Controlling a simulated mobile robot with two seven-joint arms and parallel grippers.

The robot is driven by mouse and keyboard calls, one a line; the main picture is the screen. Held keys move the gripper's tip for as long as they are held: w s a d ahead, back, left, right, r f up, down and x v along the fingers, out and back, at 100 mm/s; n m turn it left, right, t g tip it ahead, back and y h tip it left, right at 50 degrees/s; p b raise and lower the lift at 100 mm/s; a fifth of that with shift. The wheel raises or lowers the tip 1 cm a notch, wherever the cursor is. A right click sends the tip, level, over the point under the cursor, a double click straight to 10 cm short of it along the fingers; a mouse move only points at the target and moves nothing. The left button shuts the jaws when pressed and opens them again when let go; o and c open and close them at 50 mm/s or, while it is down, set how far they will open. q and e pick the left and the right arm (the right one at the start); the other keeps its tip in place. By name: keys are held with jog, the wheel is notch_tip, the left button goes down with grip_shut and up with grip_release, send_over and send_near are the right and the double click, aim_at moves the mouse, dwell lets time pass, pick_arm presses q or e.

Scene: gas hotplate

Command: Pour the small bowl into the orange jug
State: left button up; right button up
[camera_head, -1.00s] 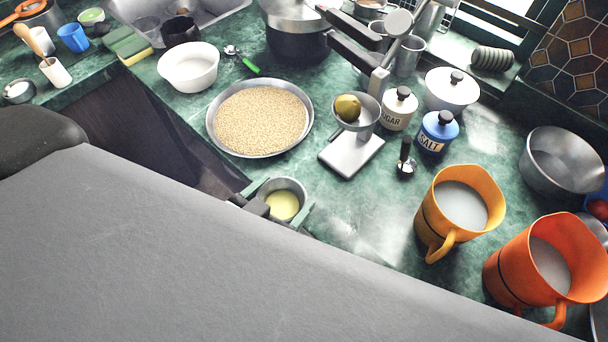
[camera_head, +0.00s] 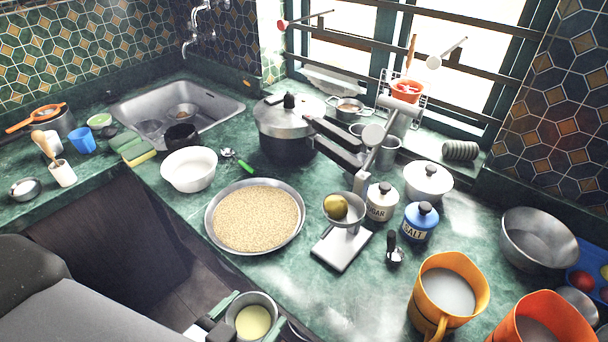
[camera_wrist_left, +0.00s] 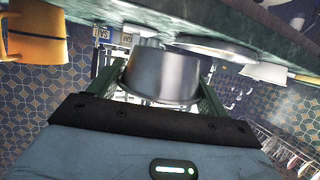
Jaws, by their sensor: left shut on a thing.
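The small bowl (camera_head: 240,299) is a metal cup with pale yellow contents, low in the head view near the counter's front edge. My left gripper (camera_head: 250,318) is shut on it, one finger on each side. In the left wrist view the bowl's metal side (camera_wrist_left: 165,75) sits between the fingers of my left gripper (camera_wrist_left: 158,90). The orange jug (camera_head: 562,318) stands at the lower right, cut off by the frame, with greyish contents. It is well to the right of the bowl, apart from it. My right gripper is not in view.
A yellow-orange jug (camera_head: 425,303) with greyish contents stands between the bowl and the orange jug. A wide pan of grain (camera_head: 211,232), a scale (camera_head: 341,250) holding a lemon-like fruit, a tamper-like tool (camera_head: 394,256) and the salt jar (camera_head: 420,224) stand behind. Some counter before the scale is bare.

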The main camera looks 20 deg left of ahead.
pick_arm(q)
jog(key=w+a+r+y, duration=0.1)
jog(key=w+r, duration=0.9)
jog(key=w, duration=0.2)
jog(key=w+a+r+n+y, duration=0.1)
jog(key=w+a+r, duration=0.1)
jog(key=w+r, duration=0.9)
jog(key=shift+w+a+n, duration=0.3)
jog(key=shift+w, duration=0.35)
jog(key=shift+s+d, duration=0.1)
